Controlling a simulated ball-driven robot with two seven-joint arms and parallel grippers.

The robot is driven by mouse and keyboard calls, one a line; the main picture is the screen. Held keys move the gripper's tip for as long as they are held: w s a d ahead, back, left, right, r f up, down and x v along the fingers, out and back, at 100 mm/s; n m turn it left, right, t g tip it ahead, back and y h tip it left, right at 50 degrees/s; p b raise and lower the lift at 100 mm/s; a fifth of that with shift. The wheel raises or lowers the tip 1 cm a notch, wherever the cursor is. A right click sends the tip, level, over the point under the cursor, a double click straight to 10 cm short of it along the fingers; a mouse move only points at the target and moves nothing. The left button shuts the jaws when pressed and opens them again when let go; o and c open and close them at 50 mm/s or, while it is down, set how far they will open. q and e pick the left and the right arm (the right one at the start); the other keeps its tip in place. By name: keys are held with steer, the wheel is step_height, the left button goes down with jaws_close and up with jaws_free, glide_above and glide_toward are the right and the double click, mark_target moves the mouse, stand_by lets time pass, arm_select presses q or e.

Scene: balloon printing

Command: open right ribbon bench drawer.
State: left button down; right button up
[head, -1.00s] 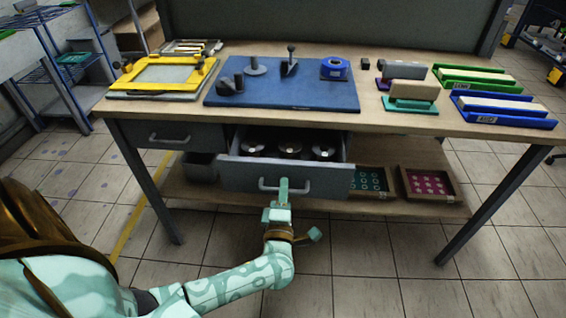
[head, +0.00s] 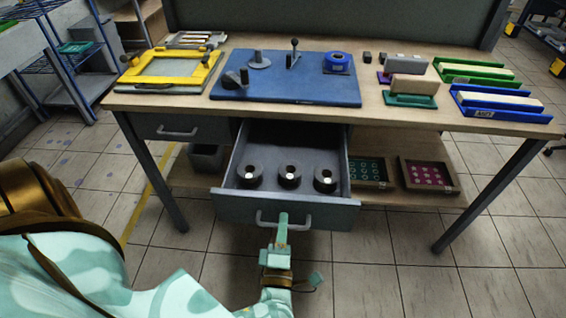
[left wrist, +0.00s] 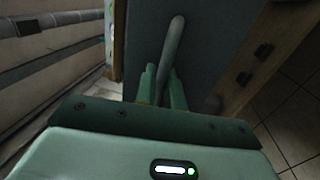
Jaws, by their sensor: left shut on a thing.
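The right drawer (head: 240,207) of the bench is pulled well out, with several dark ribbon rolls (head: 290,176) in a row inside it. Its grey bar handle (head: 299,224) is on the front face. My left gripper (head: 282,222) is shut on this handle from the front. In the left wrist view the fingers (left wrist: 162,88) close around the handle bar (left wrist: 175,45), in front of the dark drawer face. My right gripper is not in view.
The left drawer (head: 150,126) is closed. A blue mat (head: 290,92) with tools, a yellow frame (head: 212,66), and green and blue trays (head: 508,118) are on the bench top (head: 400,117). Small boxes (head: 427,174) sit on the lower shelf. The floor in front is clear.

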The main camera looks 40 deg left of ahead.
arm_select(q)
steer(key=c, duration=1.6)
jaws_free()
steer(key=shift+c, duration=0.2)
steer(key=b+v, duration=0.1)
steer(key=v, duration=1.1)
steer(key=shift+b, duration=0.3)
steer(key=shift+w+d, duration=0.1)
steer(key=shift+d, duration=0.05)
